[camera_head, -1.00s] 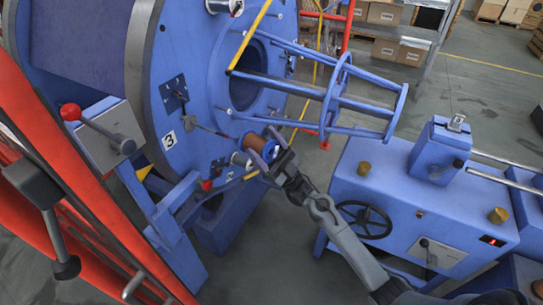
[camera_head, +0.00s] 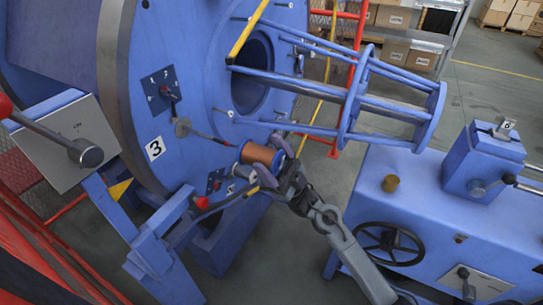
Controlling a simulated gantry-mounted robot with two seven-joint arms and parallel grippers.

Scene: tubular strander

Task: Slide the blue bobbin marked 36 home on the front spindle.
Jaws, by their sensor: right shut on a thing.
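The bobbin (camera_head: 261,157) has blue flanges and a copper-brown winding; I cannot read a number on it. My right gripper (camera_head: 276,164) is shut on it from the right side. The front spindle (camera_head: 212,136) is a thin rod running from a small grey disc (camera_head: 183,127) at the blue drum face toward the bobbin. The bobbin is at the rod's outer end, well out from the drum face. I cannot tell whether the rod enters its bore. My left gripper is not in view.
The big blue drum (camera_head: 195,60) carries a cage of blue bars (camera_head: 385,105) pointing right. A yellow bar (camera_head: 247,33) crosses above. A blue machine cabinet (camera_head: 440,215) with a handwheel stands right.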

